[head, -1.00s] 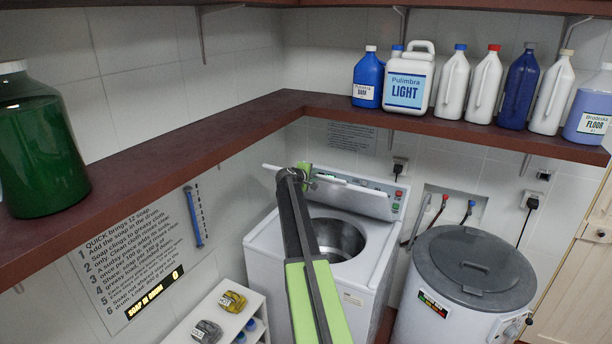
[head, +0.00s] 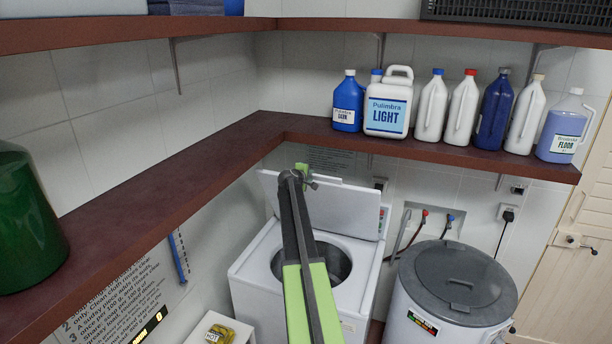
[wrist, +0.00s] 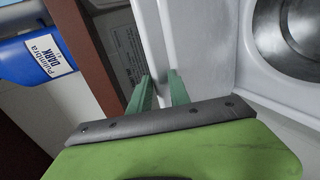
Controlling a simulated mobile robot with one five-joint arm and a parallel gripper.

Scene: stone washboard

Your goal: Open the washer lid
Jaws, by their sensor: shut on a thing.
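The washer (head: 250,272) is a white top-loader in the corner, with its round steel drum (head: 342,265) uncovered. Its white lid (head: 345,205) stands raised at the back, inner face toward me, covering most of the control panel. My gripper (head: 303,178) is at the lid's upper edge, left of its middle. In the wrist view, the two green fingers of my gripper (wrist: 160,84) are shut on the edge of the lid (wrist: 207,45), one on each side. The drum also shows there at the upper right (wrist: 290,35). My arm hides part of the drum and lid.
A brown corner shelf (head: 160,185) runs close above the washer and holds several bottles, including a blue one (head: 347,105). A grey-lidded spinner tub (head: 458,280) stands to the right. A small white shelf unit (head: 208,330) stands at the lower left.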

